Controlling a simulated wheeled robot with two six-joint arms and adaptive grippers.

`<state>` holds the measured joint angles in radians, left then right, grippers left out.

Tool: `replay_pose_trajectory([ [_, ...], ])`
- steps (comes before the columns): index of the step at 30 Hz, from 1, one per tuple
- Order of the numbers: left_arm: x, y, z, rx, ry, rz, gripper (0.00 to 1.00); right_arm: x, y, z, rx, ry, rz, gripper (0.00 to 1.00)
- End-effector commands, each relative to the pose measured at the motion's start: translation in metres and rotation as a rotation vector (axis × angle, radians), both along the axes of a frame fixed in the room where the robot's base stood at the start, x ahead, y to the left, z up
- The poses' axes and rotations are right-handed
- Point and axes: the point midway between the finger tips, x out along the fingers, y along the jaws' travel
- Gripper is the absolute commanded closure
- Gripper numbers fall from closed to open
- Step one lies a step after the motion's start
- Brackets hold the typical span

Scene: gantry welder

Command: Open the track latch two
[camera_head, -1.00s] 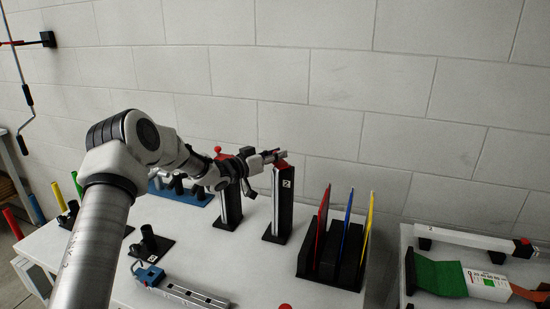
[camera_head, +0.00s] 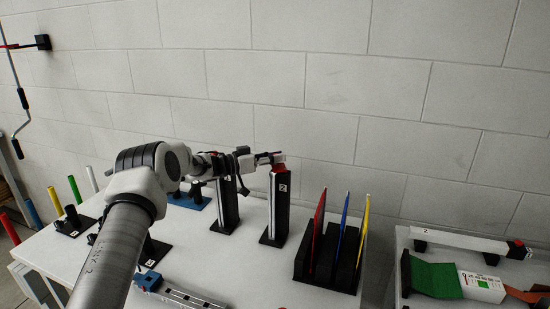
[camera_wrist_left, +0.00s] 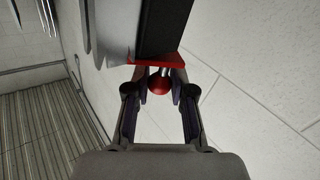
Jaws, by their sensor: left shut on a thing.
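Track latch two is the black upright post (camera_head: 276,215) marked 2, with a pale front strip and a red cap (camera_head: 279,168) on top. My left gripper (camera_head: 274,158) is at the top of this post, reaching in from the left. In the left wrist view, its fingers (camera_wrist_left: 159,80) are close in on either side of a red ball knob (camera_wrist_left: 159,86) that sticks out of the red cap plate (camera_wrist_left: 154,62). The gripper is shut on this knob. My right gripper is in neither view.
A similar black post (camera_head: 228,205) stands just left, partly behind my arm. A black rack (camera_head: 301,262) with red, blue and yellow plates stands to the right. A metal rail (camera_head: 185,297) lies in front. The wall (camera_head: 330,130) is close behind.

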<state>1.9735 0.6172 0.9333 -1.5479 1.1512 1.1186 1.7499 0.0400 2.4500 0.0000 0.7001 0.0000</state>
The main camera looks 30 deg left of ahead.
Motion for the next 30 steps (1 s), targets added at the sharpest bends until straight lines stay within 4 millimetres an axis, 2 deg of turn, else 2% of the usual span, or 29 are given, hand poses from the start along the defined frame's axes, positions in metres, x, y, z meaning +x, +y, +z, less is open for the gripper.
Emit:
replay_pose_trajectory([
  [1,0.0,-0.001,-0.001,0.0,0.002,-0.001,1.0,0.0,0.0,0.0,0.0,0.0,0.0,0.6],
  [2,0.0,-0.001,-0.001,0.0,0.002,-0.001,0.74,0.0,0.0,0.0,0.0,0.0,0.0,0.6],
  [3,0.0,-0.001,-0.001,0.0,0.002,-0.001,0.59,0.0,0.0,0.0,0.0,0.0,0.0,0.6],
  [4,0.0,-0.001,-0.001,0.0,0.002,-0.001,0.51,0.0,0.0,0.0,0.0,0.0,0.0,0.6],
  [13,-0.001,0.0,0.0,0.0,0.0,0.0,0.51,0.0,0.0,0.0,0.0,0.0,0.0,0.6],
  [17,-0.009,0.008,0.001,-0.001,0.0,0.003,0.51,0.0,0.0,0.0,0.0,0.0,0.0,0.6],
  [27,-0.075,0.056,0.0,-0.005,0.0,0.003,0.51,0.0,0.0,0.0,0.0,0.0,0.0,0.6],
  [30,-0.088,0.066,0.0,-0.002,-0.001,0.001,0.51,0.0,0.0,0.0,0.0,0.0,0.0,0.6],
])
